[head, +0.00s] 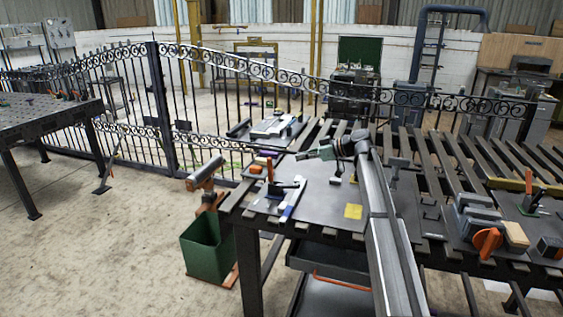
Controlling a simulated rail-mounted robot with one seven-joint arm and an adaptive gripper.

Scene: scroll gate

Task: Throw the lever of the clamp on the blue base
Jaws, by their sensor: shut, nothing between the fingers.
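A toggle clamp (284,189) stands near the left end of the work table, with an orange lever (270,170) that points upward. A narrow blue and pale strip (291,208) lies at the clamp's foot; I cannot tell clearly whether it is the blue base. My gripper (299,156) is shut and empty. It points left above the table, up and to the right of the orange lever in the picture and apart from it. Another clamp with an orange lever (528,181) stands at the far right; its base looks green.
A yellow pad (353,212) lies on the table (322,198). Grey blocks and an orange knob (487,242) sit on the slatted bench at right. A scroll gate (215,105) stands behind. A green bin (208,246) is below the table's left end.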

